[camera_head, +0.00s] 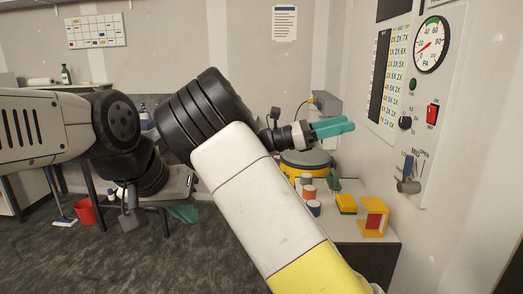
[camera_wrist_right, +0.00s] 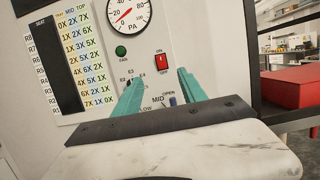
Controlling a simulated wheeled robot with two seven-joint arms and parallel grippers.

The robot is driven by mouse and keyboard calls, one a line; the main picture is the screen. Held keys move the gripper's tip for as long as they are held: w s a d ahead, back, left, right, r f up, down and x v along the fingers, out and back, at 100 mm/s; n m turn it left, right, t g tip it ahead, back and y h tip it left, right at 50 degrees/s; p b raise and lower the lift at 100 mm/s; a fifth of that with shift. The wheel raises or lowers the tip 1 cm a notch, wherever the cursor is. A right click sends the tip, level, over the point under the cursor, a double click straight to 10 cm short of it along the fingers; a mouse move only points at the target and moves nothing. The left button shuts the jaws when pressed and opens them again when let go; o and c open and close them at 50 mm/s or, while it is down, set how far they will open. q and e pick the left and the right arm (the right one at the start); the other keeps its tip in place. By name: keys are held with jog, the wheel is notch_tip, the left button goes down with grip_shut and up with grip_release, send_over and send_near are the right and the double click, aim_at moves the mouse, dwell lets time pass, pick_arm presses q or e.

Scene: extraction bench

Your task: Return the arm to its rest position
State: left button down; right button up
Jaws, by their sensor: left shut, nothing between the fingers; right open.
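My right arm crosses the middle of the head view, white and yellow with a black joint. Its gripper (camera_head: 340,127) has teal fingers, points right toward the wall panel, and is held above the bench. In the right wrist view the two teal fingers of this gripper (camera_wrist_right: 160,90) stand apart with nothing between them; the panel shows behind. My left arm comes in from the left and bends down. Its teal gripper (camera_head: 184,214) hangs low at the left, shut and small in the picture, with nothing seen in it.
The wall panel (camera_head: 455,110) carries a PA gauge (camera_head: 430,45), a red switch (camera_head: 432,115) and a lever (camera_head: 408,185). Below, the bench (camera_head: 350,233) holds several small containers and a yellow-red holder (camera_head: 373,217). A red bucket (camera_head: 84,212) stands on the floor. A red box (camera_wrist_right: 300,87) is at right.

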jog(key=s+d+f+m+y, duration=0.2)
jog(key=s+d+f+y, duration=0.15)
jog(key=f, duration=0.25)
jog(key=s+d+f+m+g+y, duration=0.1)
jog(key=s+d+f+y, duration=0.15)
jog(key=f+y, duration=0.3)
jog(key=s+d+f+m+y, duration=0.2)
jog(key=s+d+f+y, duration=0.15)
jog(key=f, duration=0.25)
jog(key=s+a+r+m+t+y, duration=0.3)
jog(key=s+a+m+t+y, duration=0.1)
jog(key=s+a+m+y, duration=0.1)
jog(key=s+a+r+m+t+y, duration=0.3)
jog(key=s+a+m+y, duration=0.3)
jog(key=s+a, duration=0.2)
jog(key=shift+a+m+t, duration=0.3)
jog(key=shift+a+t, duration=0.5)
jog(key=shift+a, duration=0.4)
